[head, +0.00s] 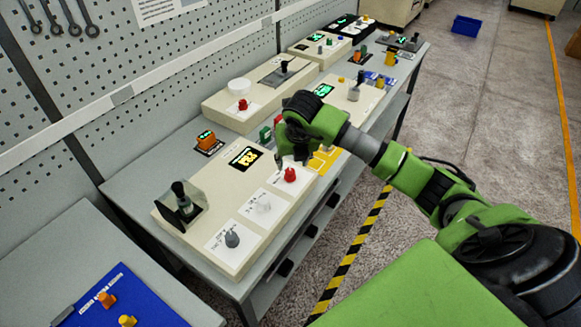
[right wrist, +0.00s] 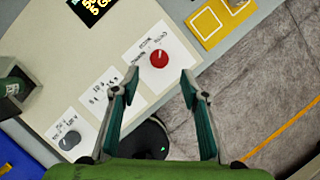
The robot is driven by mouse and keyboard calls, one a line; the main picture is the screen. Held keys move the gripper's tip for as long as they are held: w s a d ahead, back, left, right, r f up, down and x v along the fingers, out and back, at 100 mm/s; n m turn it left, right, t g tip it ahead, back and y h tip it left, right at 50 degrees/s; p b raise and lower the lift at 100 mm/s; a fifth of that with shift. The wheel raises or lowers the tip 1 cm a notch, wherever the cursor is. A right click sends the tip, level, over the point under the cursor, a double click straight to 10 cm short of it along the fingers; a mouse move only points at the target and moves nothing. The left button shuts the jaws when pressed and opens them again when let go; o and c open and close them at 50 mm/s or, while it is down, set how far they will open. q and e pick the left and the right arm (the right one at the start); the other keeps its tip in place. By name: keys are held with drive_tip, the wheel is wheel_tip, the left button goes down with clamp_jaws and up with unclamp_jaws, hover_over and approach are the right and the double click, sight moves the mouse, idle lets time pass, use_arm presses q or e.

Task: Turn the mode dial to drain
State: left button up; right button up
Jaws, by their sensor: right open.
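The nearest beige control panel (head: 215,255) carries three dials on white labelled cards: a grey dial (head: 232,239), a white dial (head: 263,207) and a red dial (head: 290,174). The label words are too small to read, so I cannot tell which is the mode dial. My right gripper (head: 287,158) is over the panel's far end by the red dial. In the right wrist view, its fingers (right wrist: 160,80) are apart and empty, with the red dial (right wrist: 159,58) just beyond the tips, apart from them. The grey dial (right wrist: 70,139) shows lower left. My left gripper is out of view.
A black lever (head: 181,195) under a clear guard stands on the panel's left end, near a lit display (head: 244,158). More panels continue along the bench. A blue board (head: 120,300) lies front left. A pegboard wall (head: 180,60) stands behind; floor is open to the right.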

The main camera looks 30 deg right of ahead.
sight(290, 172)
drive_tip(key=p+x, duration=0.2)
drive_tip(key=x, duration=0.5)
drive_tip(key=shift+w+f, duration=0.15)
drive_tip(key=shift+f, duration=0.15)
drive_tip(key=c, duration=1.1)
